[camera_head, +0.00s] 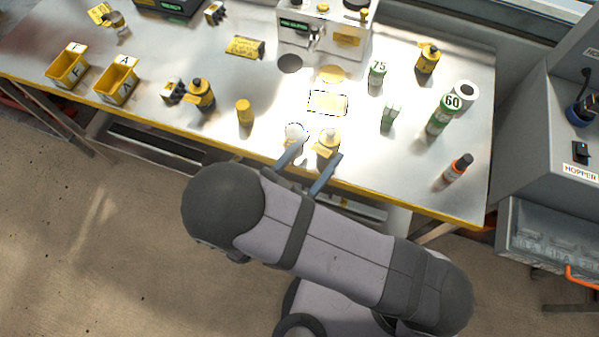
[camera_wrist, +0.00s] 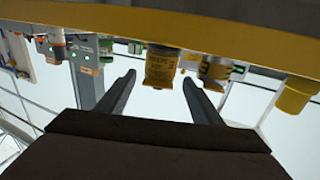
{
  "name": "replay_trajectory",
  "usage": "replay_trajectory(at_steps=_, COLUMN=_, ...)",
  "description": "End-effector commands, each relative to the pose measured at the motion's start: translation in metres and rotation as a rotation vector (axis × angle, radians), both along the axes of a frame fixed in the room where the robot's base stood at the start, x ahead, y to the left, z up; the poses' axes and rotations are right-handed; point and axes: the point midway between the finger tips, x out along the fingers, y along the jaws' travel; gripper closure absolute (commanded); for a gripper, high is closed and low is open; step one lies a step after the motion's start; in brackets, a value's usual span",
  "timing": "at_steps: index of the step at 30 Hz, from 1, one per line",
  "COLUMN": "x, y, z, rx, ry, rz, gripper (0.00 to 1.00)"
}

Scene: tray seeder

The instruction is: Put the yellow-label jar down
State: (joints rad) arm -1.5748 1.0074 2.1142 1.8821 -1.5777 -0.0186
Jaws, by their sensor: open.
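A jar with a yellow label (camera_head: 327,143) stands upright near the front edge of the bench. In the wrist view, which looks upside down, this yellow-label jar (camera_wrist: 161,66) shows between my fingers, with its printed label facing me. My gripper (camera_head: 324,145) is open, one finger to each side of the jar. In the wrist view my gripper (camera_wrist: 160,78) shows gaps beside the jar and holds nothing. A second jar with a pale lid (camera_head: 295,130) stands just left of it, close to my left finger, and also shows in the wrist view (camera_wrist: 215,71).
A dashed marked rectangle (camera_head: 328,103) lies behind the jars. A yellow cylinder (camera_head: 245,112) stands to the left. Green-labelled containers (camera_head: 390,117) and an orange-banded bottle (camera_head: 458,168) stand to the right. The bench's yellow front edge (camera_head: 400,206) runs below my gripper.

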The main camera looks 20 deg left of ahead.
Motion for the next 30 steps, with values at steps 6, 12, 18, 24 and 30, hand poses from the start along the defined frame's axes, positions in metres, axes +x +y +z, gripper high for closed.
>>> replay_trajectory(at_steps=6, x=-0.038, y=0.013, z=-0.002, rx=0.003, ry=0.001, rz=0.005, gripper=0.4)
replay_trajectory(at_steps=12, x=-0.058, y=0.019, z=-0.001, rx=0.001, ry=0.001, rz=0.002, gripper=0.4)
replay_trajectory(at_steps=18, x=-0.065, y=0.02, z=0.0, rx=0.0, ry=0.001, rz=0.0, gripper=0.38)
replay_trajectory(at_steps=24, x=-0.065, y=0.02, z=0.0, rx=0.0, ry=0.001, rz=0.0, gripper=0.38)
replay_trajectory(at_steps=30, x=-0.065, y=0.02, z=0.0, rx=0.0, ry=0.001, rz=0.0, gripper=0.38)
